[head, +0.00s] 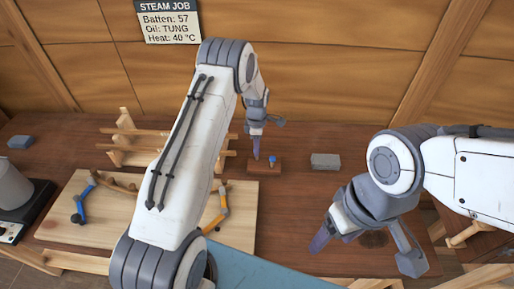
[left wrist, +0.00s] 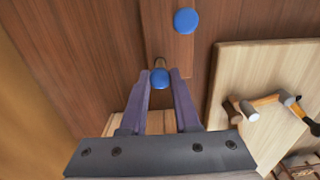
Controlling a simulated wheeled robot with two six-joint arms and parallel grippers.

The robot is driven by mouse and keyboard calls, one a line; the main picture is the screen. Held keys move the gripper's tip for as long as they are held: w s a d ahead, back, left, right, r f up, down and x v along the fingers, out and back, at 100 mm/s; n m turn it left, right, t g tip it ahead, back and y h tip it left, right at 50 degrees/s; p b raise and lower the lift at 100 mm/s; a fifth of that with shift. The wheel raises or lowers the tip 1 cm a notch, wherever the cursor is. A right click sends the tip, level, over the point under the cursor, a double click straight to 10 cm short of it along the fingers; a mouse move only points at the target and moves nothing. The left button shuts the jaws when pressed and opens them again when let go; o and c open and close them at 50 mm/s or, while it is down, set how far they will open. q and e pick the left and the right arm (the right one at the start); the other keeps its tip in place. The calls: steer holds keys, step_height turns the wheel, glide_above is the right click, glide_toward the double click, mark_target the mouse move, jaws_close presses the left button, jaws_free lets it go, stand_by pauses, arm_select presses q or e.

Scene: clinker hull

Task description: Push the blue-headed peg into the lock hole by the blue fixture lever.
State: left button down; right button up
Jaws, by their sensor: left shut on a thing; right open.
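My left gripper (head: 255,152) points down at a small wooden block (head: 264,168) in the middle of the bench. In the left wrist view its purple fingers (left wrist: 160,88) are shut on a blue-headed peg (left wrist: 160,78). I cannot tell whether that peg is still in the block. A second blue-headed peg (left wrist: 185,20) stands in the block, also seen in the head view (head: 272,159). The blue fixture lever (head: 82,203) is on the pale board (head: 122,225) at left. I cannot make out the lock hole. My right gripper (head: 323,239) is open and empty above the bench at right.
An orange lever (head: 217,211) is on the board's right part. A wooden rack with dowels (head: 122,146) stands behind the board, partly hidden by my left arm. A grey block (head: 325,160) lies right of the peg block. A scale-like device (head: 22,215) is far left.

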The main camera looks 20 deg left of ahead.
arm_select(q)
steer(key=shift+r+p, duration=1.1)
steer(key=shift+r, duration=0.9)
